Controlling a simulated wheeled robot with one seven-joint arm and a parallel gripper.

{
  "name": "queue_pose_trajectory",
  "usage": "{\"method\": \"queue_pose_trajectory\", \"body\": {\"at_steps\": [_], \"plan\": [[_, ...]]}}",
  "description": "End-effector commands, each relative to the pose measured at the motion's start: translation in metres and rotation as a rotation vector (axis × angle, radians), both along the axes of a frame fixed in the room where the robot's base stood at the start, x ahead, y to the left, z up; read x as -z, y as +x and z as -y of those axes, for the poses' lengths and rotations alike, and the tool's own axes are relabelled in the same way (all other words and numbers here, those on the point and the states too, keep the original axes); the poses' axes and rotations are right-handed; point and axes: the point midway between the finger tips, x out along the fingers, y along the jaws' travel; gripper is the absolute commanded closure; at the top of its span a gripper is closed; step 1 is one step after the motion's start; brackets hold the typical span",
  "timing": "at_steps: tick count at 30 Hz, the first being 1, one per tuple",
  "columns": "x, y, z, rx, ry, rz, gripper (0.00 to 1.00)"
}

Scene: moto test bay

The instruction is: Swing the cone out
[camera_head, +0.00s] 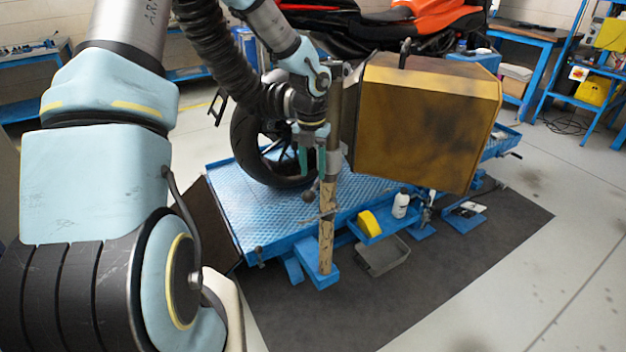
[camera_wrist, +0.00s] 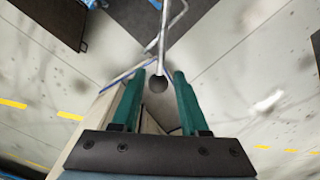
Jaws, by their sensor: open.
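A large weathered yellow hood (camera_head: 425,120), the likeliest match for the cone, hangs beside an upright post (camera_head: 328,215). Its wide face points right, and its narrower dark end is at the post. My gripper (camera_head: 312,172) points down left of the hood, close to the post, with its teal fingers apart. In the wrist view my gripper (camera_wrist: 166,76) is open. A dark ball knob (camera_wrist: 159,83) on a thin metal rod (camera_wrist: 163,40) appears between the fingertips. Whether the fingers touch it cannot be told. A dark ball (camera_head: 308,196) shows just below the fingers in the head view.
A blue lift platform (camera_head: 220,200) carries an orange motorcycle (camera_head: 455,18) behind the hood. A white bottle (camera_head: 401,205), a yellow item (camera_head: 369,223) and a grey tray (camera_head: 384,256) are below the hood. Open floor (camera_head: 560,230) lies to the right.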

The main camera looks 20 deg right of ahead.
Motion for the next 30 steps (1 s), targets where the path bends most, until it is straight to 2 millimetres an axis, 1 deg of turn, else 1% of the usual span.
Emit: {"method": "queue_pose_trajectory", "body": {"at_steps": [1,6,9,12,16,25,28,29,30], "plan": [[-0.010,0.002,0.000,0.000,-0.003,0.005,0.56],[-0.042,0.002,-0.001,-0.001,-0.002,0.004,0.56],[-0.055,0.002,-0.002,0.000,-0.001,0.003,0.56],[-0.064,0.001,-0.002,0.000,-0.001,0.002,0.56],[-0.068,0.001,-0.002,0.001,0.000,0.000,0.56],[-0.068,0.000,-0.003,-0.010,0.001,0.000,0.56],[-0.069,-0.001,-0.010,-0.093,0.008,0.001,0.56],[-0.069,-0.003,-0.014,-0.140,0.011,0.001,0.56],[-0.069,-0.005,-0.021,-0.222,0.019,0.002,0.56]]}}
